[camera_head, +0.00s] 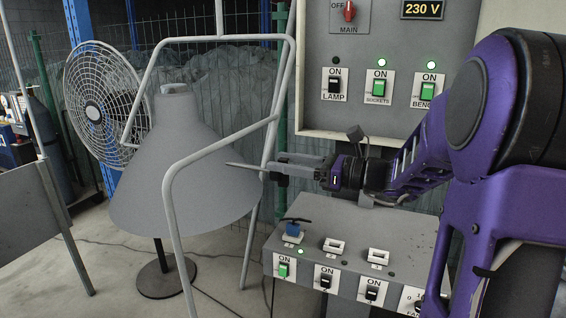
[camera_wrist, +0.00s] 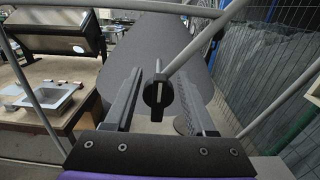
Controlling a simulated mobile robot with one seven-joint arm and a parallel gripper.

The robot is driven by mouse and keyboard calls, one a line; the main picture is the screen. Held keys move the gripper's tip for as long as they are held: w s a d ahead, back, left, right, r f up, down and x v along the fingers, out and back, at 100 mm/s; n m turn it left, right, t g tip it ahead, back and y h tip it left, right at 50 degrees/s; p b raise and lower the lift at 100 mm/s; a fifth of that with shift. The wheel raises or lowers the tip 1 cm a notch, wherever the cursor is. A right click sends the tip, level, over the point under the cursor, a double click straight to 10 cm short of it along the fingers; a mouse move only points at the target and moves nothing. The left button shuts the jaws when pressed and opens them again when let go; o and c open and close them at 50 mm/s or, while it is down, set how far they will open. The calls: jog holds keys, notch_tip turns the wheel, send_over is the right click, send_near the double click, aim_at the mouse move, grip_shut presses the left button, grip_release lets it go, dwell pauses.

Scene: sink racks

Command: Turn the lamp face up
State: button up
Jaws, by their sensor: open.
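The lamp is a large grey cone-shaped shade (camera_head: 185,185) in the head view, with its narrow end up and its wide rim down. It sits within a grey tubular frame (camera_head: 172,215). In the wrist view the shade (camera_wrist: 140,50) lies just beyond the fingers. My gripper (camera_head: 262,166) is level with the shade's right side, close to the frame. Its fingers are open in the wrist view (camera_wrist: 157,112). A black knob (camera_wrist: 157,98) on a grey tube shows between them; I cannot tell whether they touch it. The shade's inside is hidden.
A wall panel (camera_head: 400,120) with switches marked LAMP, SOCKETS and BENCH is at the back right. A lower switch box (camera_head: 330,255) stands below my arm. A fan (camera_head: 100,100) stands behind the lamp. A bench with a metal basin (camera_wrist: 60,100) is at left in the wrist view.

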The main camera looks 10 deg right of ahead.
jog(key=shift+w+a, duration=0.25)
jog(key=shift+a, duration=0.1)
jog(key=c, duration=0.9)
